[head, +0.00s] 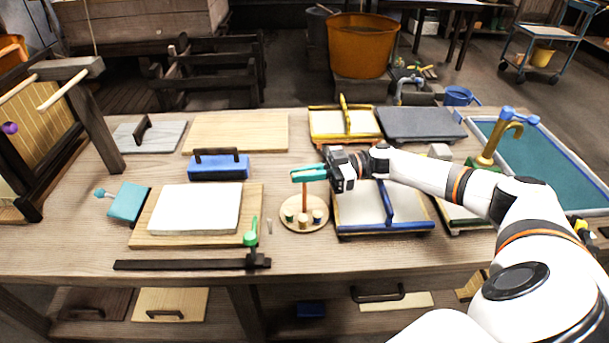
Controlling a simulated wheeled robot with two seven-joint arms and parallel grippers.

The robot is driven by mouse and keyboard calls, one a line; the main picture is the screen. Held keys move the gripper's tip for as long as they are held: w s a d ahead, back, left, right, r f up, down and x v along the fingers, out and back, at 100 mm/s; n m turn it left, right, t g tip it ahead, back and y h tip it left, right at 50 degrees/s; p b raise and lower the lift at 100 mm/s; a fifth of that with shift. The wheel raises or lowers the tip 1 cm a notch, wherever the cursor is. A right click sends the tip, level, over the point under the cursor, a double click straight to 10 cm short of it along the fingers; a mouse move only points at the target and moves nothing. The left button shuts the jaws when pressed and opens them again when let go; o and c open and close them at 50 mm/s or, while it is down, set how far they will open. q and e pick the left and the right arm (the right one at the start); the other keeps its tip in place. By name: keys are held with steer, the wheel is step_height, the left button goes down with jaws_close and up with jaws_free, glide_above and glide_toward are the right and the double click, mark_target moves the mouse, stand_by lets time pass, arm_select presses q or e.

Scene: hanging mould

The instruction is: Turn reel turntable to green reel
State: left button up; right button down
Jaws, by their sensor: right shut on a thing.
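The reel turntable (293,203) is a round pale wooden disc with an upright reddish-brown post (305,196) in its middle. It stands on the workbench, near the middle. A green reel (289,215) stands on the disc's left side, a yellowish reel (303,224) at its front and a blue reel (317,215) on its right. My right gripper (306,173) reaches in from the right, with its teal fingers at the top of the post, and is shut on it. The fingers hide the post's top. My left gripper is out of view.
A blue-edged mould (385,230) lies close right of the turntable. A white sheet (195,209) on a wooden board and a green-knobbed dark bar (185,265) lie to the left. A yellow-framed mould (325,121) and a grey slab (420,124) are behind.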

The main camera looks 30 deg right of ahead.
steer(key=c, duration=1.5)
jaws_free()
steer(key=b+v, duration=0.2)
steer(key=v, duration=1)
steer(key=shift+b, duration=0.3)
